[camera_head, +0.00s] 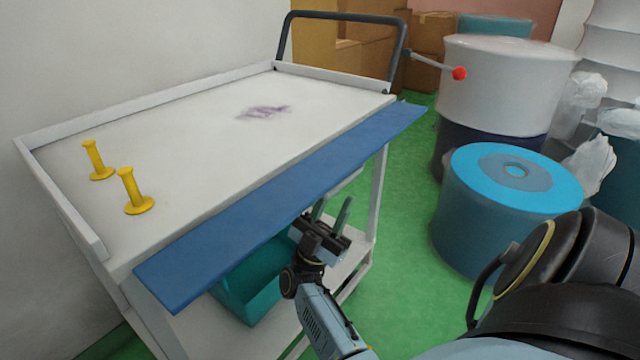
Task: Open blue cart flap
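The white cart (190,130) stands at the left, against the wall. Its blue flap (285,205) runs along the near long side and slopes outward and down from the top's edge. My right gripper (332,204) is just below and in front of the flap's lower edge, right of its middle. Its two fingers point up and are apart, with nothing between them. I cannot tell whether a fingertip touches the flap. My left gripper is not in view.
Two yellow spools (137,192) stand on the cart top. A teal bin (250,285) sits on the lower shelf. A blue roll (505,205) and a white drum (505,85) stand at the right. Green floor (400,230) is clear between them and the cart.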

